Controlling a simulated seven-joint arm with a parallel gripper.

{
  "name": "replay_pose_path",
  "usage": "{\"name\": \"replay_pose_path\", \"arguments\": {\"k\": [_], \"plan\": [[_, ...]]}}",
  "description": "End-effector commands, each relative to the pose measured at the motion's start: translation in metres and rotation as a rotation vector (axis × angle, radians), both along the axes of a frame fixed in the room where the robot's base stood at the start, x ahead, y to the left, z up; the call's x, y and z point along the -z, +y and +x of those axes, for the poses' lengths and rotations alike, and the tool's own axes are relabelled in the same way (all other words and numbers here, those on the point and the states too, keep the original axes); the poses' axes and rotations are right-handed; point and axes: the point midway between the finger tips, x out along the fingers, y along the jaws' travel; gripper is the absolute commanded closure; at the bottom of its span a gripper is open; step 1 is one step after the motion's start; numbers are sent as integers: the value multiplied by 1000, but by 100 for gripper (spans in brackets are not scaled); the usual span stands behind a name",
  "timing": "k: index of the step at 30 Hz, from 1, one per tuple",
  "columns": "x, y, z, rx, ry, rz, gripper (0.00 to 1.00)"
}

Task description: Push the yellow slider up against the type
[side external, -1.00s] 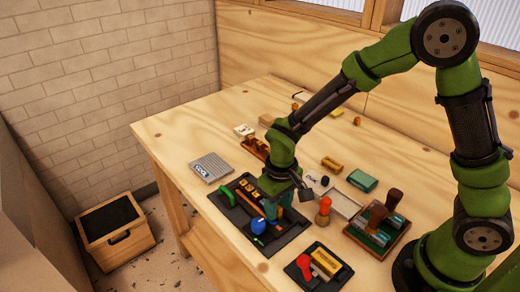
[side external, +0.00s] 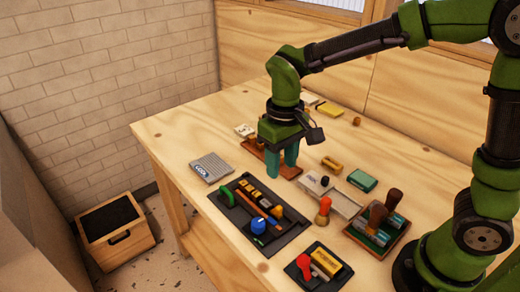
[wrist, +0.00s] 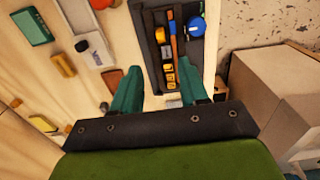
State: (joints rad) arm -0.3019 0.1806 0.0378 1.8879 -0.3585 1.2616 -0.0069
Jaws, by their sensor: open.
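A black tray (side external: 232,208) lies on the table and also shows in the wrist view (wrist: 206,60). Small yellow type blocks (wrist: 168,75) sit in a row in its channel, beside a long orange-brown bar (wrist: 173,27). A yellow piece (wrist: 160,36), which looks like the slider, is in the same channel near a blue knob (wrist: 196,27); in the side view this piece (side external: 277,211) is at the row's front end. A small gap seems to separate it from the type. My gripper (side external: 282,168) is open and empty, behind the tray and above the table; in the wrist view its fingers (wrist: 158,92) are apart.
A red-knobbed stamp (side external: 324,210), a grey open tray (side external: 345,204), a green box (side external: 362,180) and a stamp rack (side external: 376,236) stand to the right. A wooden tray (side external: 291,170) is near the gripper.

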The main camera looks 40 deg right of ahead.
Motion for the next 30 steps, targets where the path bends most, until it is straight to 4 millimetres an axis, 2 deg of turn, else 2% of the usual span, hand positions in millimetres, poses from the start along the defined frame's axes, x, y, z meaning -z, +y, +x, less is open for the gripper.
{"name": "replay_pose_path", "arguments": {"k": [3, 6, 16, 17, 20, 22, 25, 30], "plan": [[-18, 0, 1, 0, -3, 0, 56], [-26, 0, 0, 0, 0, 0, 56], [-31, 0, 0, 0, 0, 0, 56], [-31, 0, 0, 0, 0, 0, 58], [-31, 6, -2, -16, 0, 0, 73], [-29, 23, -11, -67, 7, 1, 84], [-19, 73, -39, -118, 44, 121, 99], [-12, 164, -70, -112, 13, 414, 100]]}}
